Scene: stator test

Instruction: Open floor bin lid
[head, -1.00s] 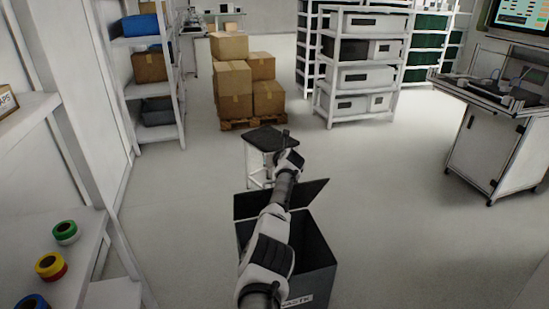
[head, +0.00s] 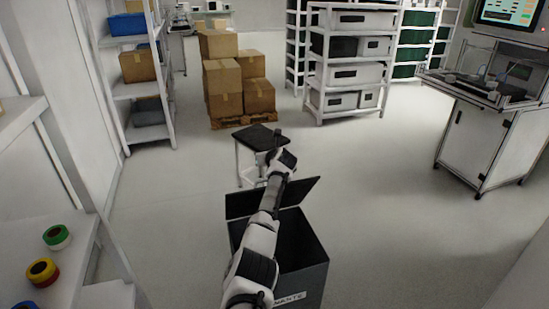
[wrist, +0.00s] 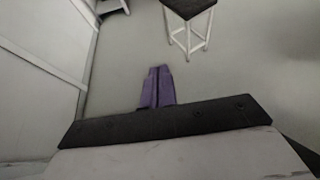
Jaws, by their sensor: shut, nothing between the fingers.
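The floor bin (head: 312,262) is a dark grey box with a partly hidden label on its front, below the middle of the head view. Its lid (head: 302,190) stands raised at the far side, and the dark opening shows in front of it. My arm crosses over the bin and hides part of the lid and opening. My gripper (head: 278,133) is beyond the lid, near the stool. In the wrist view its purple fingers (wrist: 157,86) are together with nothing between them. I cannot tell whether any part of my arm touches the lid.
A stool with a black seat (head: 254,137) stands just behind the bin. A shelf with tape rolls (head: 42,271) is at the left. Boxes on a pallet (head: 238,122) and a white rack (head: 350,110) stand farther back. A workbench (head: 475,150) is at the right. The floor between is clear.

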